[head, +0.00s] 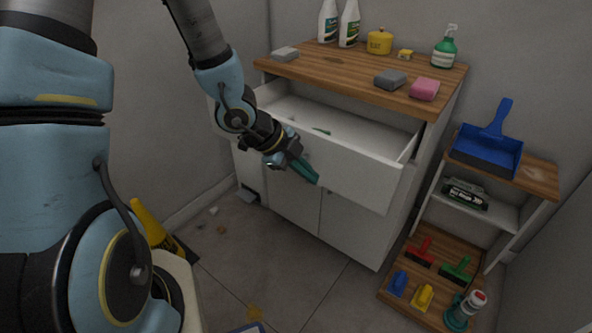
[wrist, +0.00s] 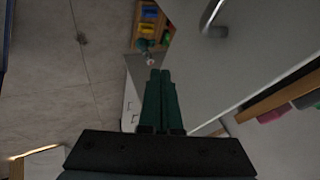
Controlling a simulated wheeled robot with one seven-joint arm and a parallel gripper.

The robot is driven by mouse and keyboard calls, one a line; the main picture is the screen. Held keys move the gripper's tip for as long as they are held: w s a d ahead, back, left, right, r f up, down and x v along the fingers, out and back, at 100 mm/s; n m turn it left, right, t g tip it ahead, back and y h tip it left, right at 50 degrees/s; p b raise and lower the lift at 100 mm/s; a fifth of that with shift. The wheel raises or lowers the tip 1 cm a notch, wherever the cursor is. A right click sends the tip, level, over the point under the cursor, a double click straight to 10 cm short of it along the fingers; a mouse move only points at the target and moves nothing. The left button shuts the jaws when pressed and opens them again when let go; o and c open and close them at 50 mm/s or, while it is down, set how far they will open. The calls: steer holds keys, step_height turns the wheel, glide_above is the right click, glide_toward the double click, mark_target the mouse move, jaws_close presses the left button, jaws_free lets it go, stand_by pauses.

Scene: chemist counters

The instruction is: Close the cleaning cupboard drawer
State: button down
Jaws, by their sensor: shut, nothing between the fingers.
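The white cleaning cupboard (head: 345,240) has a wooden top, and its drawer (head: 358,172) is pulled well out at the front. My gripper (head: 316,181) has green fingers held together and empty. In the head view it overlaps the drawer front near its left part; whether it touches the front is not clear. In the wrist view the shut fingers (wrist: 160,75) point along a pale panel with a metal handle (wrist: 215,20).
Bottles, a yellow pot (head: 379,42) and sponges stand on the cupboard top (head: 340,68). A low shelf unit (head: 500,213) at the right holds a blue dustpan (head: 489,146) and brushes. Floor in front is mostly clear.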

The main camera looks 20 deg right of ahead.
mark_target(333, 178)
steer(key=shift+w+d+f+p, duration=0.15)
steer(key=shift+w+d+p, duration=0.15)
steer(key=shift+d, duration=0.4)
steer(key=shift+w+d+f+p, duration=0.1)
steer(key=shift+w+d+p, duration=0.2)
steer(key=shift+d, duration=0.4)
steer(key=shift+w+d+f+p, duration=0.15)
steer(key=shift+w+d, duration=0.2)
steer(key=shift+d, duration=0.35)
